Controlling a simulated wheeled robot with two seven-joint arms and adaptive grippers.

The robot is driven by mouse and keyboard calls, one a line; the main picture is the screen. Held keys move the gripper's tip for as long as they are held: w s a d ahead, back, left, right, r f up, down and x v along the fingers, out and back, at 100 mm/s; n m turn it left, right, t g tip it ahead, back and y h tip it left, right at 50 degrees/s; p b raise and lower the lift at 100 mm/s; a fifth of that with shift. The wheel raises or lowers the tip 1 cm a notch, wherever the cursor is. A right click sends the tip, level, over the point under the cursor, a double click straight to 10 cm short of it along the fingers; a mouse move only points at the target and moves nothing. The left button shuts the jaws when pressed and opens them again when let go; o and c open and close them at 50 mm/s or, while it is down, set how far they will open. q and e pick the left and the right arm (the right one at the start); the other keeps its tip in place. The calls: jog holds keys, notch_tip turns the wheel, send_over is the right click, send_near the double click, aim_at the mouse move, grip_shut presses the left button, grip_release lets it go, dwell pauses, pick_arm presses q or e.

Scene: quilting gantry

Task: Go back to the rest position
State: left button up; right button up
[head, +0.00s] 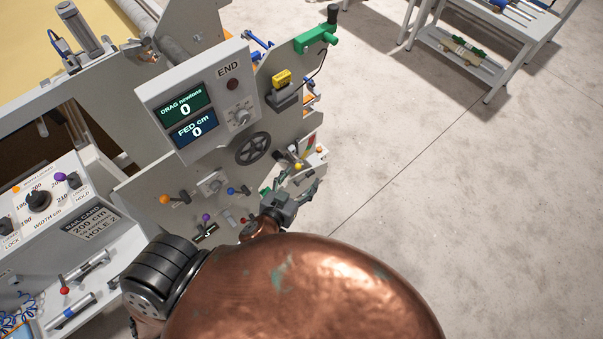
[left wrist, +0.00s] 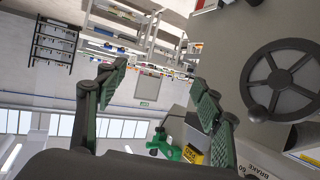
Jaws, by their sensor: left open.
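My left gripper (head: 292,188) is in front of the lower right part of the gantry's end panel (head: 292,60). In the left wrist view its two green-padded fingers (left wrist: 158,80) stand wide apart with nothing between them. A dark handwheel (head: 252,148) is on the panel up and left of the gripper; it also shows at the right of the left wrist view (left wrist: 282,80). Whether the gripper touches the small levers behind it, I cannot tell. My right gripper is not in view.
The END display box (head: 210,105) reads 0 on both lines. The width control box (head: 40,200) stands at the left. A white table (head: 470,55) is at the back right. Concrete floor (head: 450,190) is clear at the right.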

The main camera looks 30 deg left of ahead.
pick_arm(q)
notch_tip(320, 180, down, 19)
jog(key=a+m+g, duration=0.2)
jog(key=g, duration=0.1)
jog(key=s+a+f+g, duration=0.1)
jog(key=s+a+f, duration=0.15)
jog(key=f, duration=0.55)
jog(key=s+a+f+g, duration=0.1)
jog(key=s+f+g, duration=0.15)
jog(key=f, duration=0.45)
jog(key=s+a+f+g, duration=0.1)
jog(key=s+a+f, duration=0.15)
jog(key=f, duration=0.55)
jog(key=s+a+f+g, duration=0.2)
jog(key=s+f, duration=0.8)
jog(key=s, duration=0.5)
jog(key=s+a+f+g, duration=0.2)
jog(key=s+f, duration=0.8)
jog(key=s, duration=0.5)
jog(key=shift+s+g, duration=0.2)
jog(key=shift+g, duration=0.35)
jog(key=shift+s+a+f, duration=0.1)
jog(key=shift+s+f, duration=0.05)
jog(key=shift+s, duration=0.25)
jog(key=shift+c, duration=0.4)
